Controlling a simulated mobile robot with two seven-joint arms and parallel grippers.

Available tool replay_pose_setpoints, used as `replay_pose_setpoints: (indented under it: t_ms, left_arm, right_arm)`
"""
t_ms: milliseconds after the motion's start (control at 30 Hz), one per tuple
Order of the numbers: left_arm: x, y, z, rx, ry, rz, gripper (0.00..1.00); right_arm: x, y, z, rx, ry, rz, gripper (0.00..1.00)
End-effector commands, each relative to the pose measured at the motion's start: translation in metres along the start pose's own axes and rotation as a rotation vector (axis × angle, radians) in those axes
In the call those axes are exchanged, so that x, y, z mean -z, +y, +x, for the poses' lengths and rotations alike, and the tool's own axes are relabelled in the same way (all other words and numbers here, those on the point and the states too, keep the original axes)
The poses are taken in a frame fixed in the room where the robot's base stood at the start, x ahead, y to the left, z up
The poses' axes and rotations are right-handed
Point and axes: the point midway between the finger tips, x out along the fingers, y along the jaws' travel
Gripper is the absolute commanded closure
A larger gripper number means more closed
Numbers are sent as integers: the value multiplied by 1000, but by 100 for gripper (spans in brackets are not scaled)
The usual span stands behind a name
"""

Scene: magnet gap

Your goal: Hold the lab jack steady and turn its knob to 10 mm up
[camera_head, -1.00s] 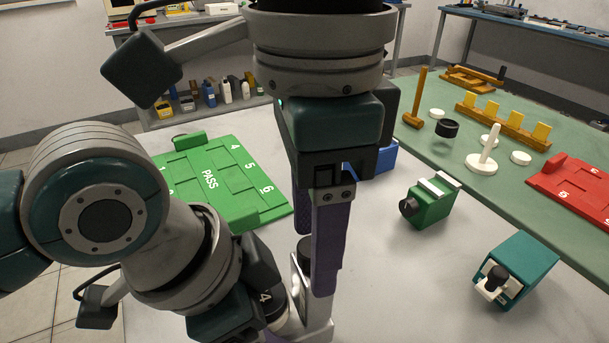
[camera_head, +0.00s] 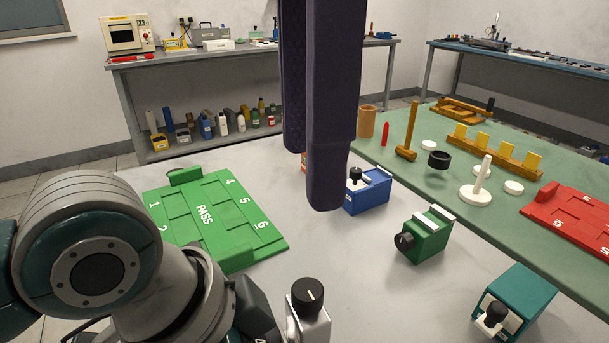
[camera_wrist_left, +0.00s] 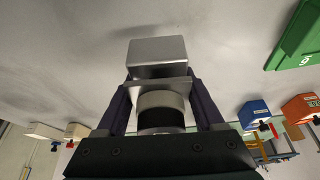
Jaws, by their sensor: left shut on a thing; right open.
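The lab jack (camera_head: 314,327) is a small silver-grey device at the bottom centre of the head view, partly cut off. Its round black knob (camera_head: 307,295) faces up and has a white pointer line. In the left wrist view, the metal jack (camera_wrist_left: 157,52) sits between the fingers of my left gripper (camera_wrist_left: 158,88), which is shut on it. My left arm reaches it from the lower left in the head view. My right gripper (camera_head: 309,180) hangs above and apart from the knob, with dark purple fingers, open and empty. Any height scale on the jack is not readable.
A green PASS tray (camera_head: 240,262) lies left of centre. Blue (camera_head: 368,197), green (camera_head: 429,240) and teal (camera_head: 530,292) knobbed devices stand to the right. A green mat (camera_head: 450,205) holds wooden items, a white peg stand and a red tray (camera_head: 577,218). Grey table is clear around the jack.

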Motion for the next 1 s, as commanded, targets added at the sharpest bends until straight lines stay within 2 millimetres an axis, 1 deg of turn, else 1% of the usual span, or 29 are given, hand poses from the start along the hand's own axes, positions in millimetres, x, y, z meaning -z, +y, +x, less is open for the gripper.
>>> replay_pose_setpoints:
  t_ms: [200,233,467,500,767,867,967,1000]
  left_arm:
    - [1,0,0,1,2,0,100]
    - [1,0,0,1,2,0,27]
    - [0,0,0,0,1,0,1]
    - [0,0,0,0,1,0,0]
    - [0,0,-2,0,1,0,0]
    - [1,-1,-11,1,4,1,0]
    - [0,-1,-28,3,3,3,0]
    - [0,-1,-37,4,3,3,0]
  right_arm:
    - [0,0,0,0,0,0,38]
    - [0,0,0,0,0,0,38]
    - [0,0,0,1,0,0,38]
    - [0,0,0,1,0,0,38]
    - [0,0,0,1,0,0,38]
    - [0,0,0,1,0,0,38]
    - [0,0,0,1,0,0,38]
    - [0,0,0,1,0,0,38]
